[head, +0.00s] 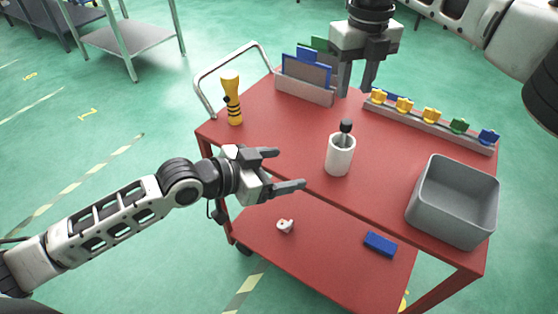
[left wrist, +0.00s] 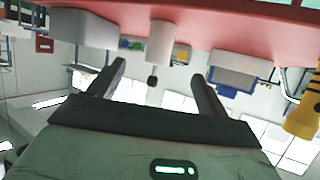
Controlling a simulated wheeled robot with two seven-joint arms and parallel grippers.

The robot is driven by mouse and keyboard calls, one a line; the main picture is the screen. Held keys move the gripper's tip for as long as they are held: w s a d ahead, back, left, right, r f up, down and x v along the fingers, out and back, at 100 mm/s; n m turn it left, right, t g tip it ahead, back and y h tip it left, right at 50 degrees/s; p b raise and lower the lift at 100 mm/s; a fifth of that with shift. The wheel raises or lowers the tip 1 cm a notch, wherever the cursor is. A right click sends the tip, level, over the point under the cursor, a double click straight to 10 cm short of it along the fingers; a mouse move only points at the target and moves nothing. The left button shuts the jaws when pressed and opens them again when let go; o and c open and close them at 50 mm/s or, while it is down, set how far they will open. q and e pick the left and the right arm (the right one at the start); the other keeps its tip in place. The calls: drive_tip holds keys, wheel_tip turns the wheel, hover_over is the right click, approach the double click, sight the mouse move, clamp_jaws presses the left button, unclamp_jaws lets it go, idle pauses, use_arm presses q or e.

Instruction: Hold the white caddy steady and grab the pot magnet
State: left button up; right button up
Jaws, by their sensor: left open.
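The white caddy (head: 340,158) is a plain cup standing upright on the red cart's top. A dark-headed tool, seemingly the pot magnet (head: 346,126), sticks up out of it; its lower part is hidden inside. My left gripper (head: 291,169) is open and empty, left of the caddy and apart from it, fingers pointing towards it. In the left wrist view, which is upside down, the caddy (left wrist: 160,42) and the dark head (left wrist: 152,81) show between the fingers (left wrist: 158,72). My right gripper (head: 356,92) is open and empty, fingers down, above and behind the caddy.
A grey bin (head: 452,222) stands at the cart's right. A rail (head: 425,127) of coloured pieces lies behind. A file holder (head: 303,91) and a yellow-black object (head: 232,103) stand at the left. The lower shelf (head: 325,252) carries a blue block (head: 380,244) and a small white part (head: 285,226).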

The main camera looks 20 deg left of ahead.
sight(331, 157)
use_arm(q)
drive_tip(key=x, duration=1.5)
drive_tip(key=shift+w+d+r, duration=0.1)
drive_tip(key=shift+w+d, duration=0.15)
drive_tip(key=shift+w, duration=0.2)
